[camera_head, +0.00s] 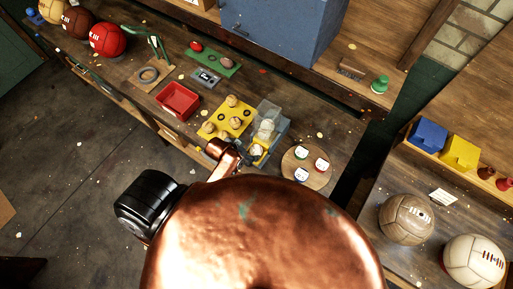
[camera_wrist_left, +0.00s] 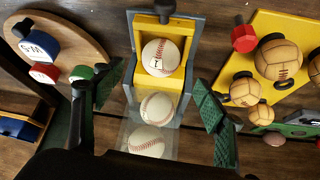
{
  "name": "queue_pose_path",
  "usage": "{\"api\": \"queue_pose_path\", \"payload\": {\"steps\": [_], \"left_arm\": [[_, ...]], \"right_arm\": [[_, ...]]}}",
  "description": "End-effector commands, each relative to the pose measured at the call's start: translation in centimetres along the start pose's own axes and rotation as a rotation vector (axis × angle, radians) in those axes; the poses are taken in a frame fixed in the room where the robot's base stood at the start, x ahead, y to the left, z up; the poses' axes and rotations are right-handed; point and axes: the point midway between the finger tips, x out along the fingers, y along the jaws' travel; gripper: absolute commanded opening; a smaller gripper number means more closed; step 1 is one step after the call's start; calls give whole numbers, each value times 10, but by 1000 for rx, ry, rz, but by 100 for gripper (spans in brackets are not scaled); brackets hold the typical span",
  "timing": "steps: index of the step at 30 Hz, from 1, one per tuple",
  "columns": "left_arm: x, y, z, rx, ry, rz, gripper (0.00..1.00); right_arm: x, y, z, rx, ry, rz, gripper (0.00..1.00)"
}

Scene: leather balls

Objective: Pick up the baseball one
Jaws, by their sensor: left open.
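A grey and yellow dispenser (camera_wrist_left: 189,60) holds one marked baseball (camera_wrist_left: 160,57) in its yellow end. Two more baseballs, a middle one (camera_wrist_left: 158,108) and a lower one (camera_wrist_left: 147,140), lie in a row in its clear channel. Nothing is between the pads that I can see held. My right gripper is not in view.
A yellow board (camera_head: 241,107) with several brown balls stands beside the dispenser. A round wooden board (camera_head: 296,174) with small coloured pieces lies on the other side. A red tray (camera_head: 178,100) and a blue cabinet (camera_head: 280,30) are farther off. Larger balls lie on the right bench.

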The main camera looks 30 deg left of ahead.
Motion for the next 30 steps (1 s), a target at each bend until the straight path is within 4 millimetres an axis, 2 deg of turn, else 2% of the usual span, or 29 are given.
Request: {"api": "queue_pose_path", "payload": {"steps": [8, 18, 28, 30], "left_arm": [[28, 1, -2, 1, 2, 3, 66], [69, 0, -2, 0, 1, 3, 66], [76, -1, -1, 1, 2, 2, 66], [75, -1, -1, 1, 2, 2, 61]], "right_arm": [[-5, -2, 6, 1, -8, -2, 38], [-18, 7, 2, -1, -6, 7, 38], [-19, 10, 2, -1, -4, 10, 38], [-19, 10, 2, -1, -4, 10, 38]]}}
